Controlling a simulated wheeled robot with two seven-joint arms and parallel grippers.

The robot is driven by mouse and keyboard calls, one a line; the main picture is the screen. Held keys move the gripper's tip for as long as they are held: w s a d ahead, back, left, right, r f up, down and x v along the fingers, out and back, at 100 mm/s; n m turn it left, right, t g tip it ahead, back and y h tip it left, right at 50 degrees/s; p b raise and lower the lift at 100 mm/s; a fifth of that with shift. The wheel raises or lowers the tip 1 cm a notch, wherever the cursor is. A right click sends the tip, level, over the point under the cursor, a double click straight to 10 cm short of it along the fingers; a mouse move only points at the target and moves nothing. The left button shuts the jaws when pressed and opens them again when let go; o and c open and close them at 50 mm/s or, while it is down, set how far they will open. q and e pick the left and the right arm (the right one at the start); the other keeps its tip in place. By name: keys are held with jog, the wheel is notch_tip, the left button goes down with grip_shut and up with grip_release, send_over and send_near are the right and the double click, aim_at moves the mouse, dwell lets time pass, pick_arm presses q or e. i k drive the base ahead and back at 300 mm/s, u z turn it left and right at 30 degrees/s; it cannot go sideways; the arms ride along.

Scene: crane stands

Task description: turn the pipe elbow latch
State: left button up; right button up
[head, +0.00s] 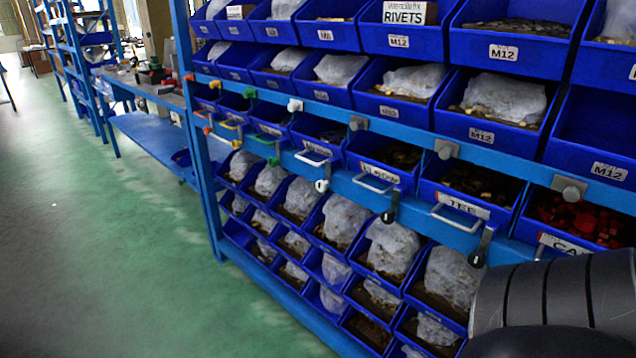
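A blue drawer with a white label (380,172) that seems to read ELBOW sits in the middle row of the rack, right of the view's centre. A pale bar handle (375,183) is on its front. A black latch lever (391,204) hangs down on the blue rail just right of that handle, its knob at the bottom. I cannot tell for certain that this lever belongs to the elbow drawer. A dark ribbed cylinder (548,295), part of my arm, fills the lower right corner. Neither gripper's fingers show.
The TEE drawer (460,214) and its black lever (482,246) are to the right, close to my arm. Grey knobs (446,149) stick out from the upper rail. Bins (395,250) with bagged parts lie below. The green floor (110,230) at left is clear.

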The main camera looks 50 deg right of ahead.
aim_at(388, 217)
jog(key=i, duration=2)
jog(key=z, duration=2.65)
